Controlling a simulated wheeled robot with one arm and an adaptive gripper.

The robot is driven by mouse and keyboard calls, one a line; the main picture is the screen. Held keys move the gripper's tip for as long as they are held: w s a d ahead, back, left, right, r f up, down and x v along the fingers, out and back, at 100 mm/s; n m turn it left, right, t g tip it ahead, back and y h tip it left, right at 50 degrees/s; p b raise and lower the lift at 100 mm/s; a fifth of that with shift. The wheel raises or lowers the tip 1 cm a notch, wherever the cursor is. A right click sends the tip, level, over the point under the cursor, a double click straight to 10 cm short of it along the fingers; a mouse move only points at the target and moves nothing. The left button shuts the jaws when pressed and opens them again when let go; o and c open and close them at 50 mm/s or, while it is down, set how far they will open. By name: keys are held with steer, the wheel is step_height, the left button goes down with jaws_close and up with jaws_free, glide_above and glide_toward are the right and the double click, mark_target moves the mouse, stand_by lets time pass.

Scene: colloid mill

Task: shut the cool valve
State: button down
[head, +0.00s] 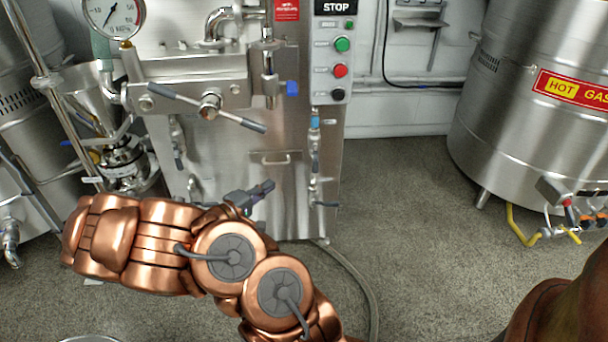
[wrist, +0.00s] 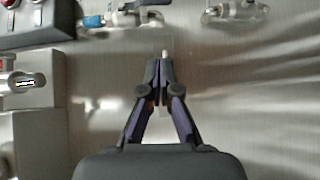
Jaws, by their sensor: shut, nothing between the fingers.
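Small valves sit on the steel machine front. One with a blue part (head: 315,122) is below the button panel, with another valve with a dark lever (head: 322,203) lower down. In the wrist view, a blue-marked valve (wrist: 121,18) is at the top and a second valve (wrist: 236,11) is to its right. No label reads "cool", so I cannot tell which is the cool valve. My gripper (head: 265,187) is in front of the lower machine front. In the wrist view its fingers (wrist: 159,72) are together and empty, apart from both valves.
The button panel (head: 334,62) is above the valves. A long cross handle (head: 210,104) juts out above my arm. A steel tank (head: 525,110) stands at the right, with yellow hoses (head: 522,228) below. The floor between the machine and tank is clear.

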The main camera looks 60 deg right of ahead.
steer(key=shift+d, duration=0.15)
steer(key=b, duration=0.3)
glide_toward(316, 166)
steer(key=w+d, duration=0.4)
steer(key=shift+s+d+f+b, duration=0.2)
steer(key=shift+s+d+b, duration=0.25)
steer(key=shift+s+d, duration=0.25)
steer(key=shift+s+d+f+b, duration=0.25)
steer(key=shift+s+d+b, duration=0.15)
steer(key=shift+s+d, duration=0.25)
